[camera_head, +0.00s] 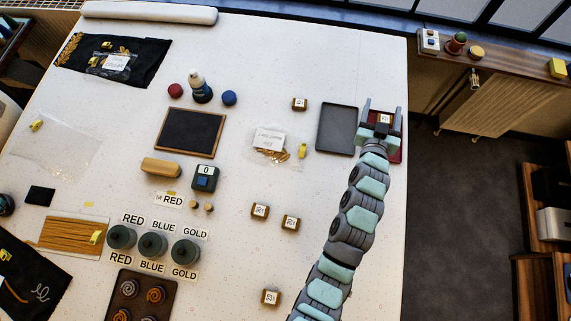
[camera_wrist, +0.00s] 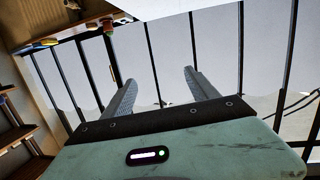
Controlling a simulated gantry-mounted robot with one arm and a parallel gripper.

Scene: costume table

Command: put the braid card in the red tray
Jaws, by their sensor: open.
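The braid card (camera_head: 75,235), a flat card wound with gold braid and bearing a yellow tag, lies at the left of the table. The red tray (camera_head: 396,154) is at the right edge of the table, mostly hidden under my gripper (camera_head: 383,110). My gripper is open, above the tray and far from the braid card. In the wrist view my gripper (camera_wrist: 156,82) has its fingers apart with nothing between them, pointing toward the windows. A small tagged block (camera_head: 384,118) shows between the fingers in the head view; I cannot tell whether it sits in the tray.
A dark grey tray (camera_head: 337,130) lies just left of the red tray. Between it and the braid card are a bagged item (camera_head: 270,142), a black-topped board (camera_head: 190,132), a small device (camera_head: 205,178) and dark round pots (camera_head: 152,245). Several tagged blocks (camera_head: 260,211) stand around.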

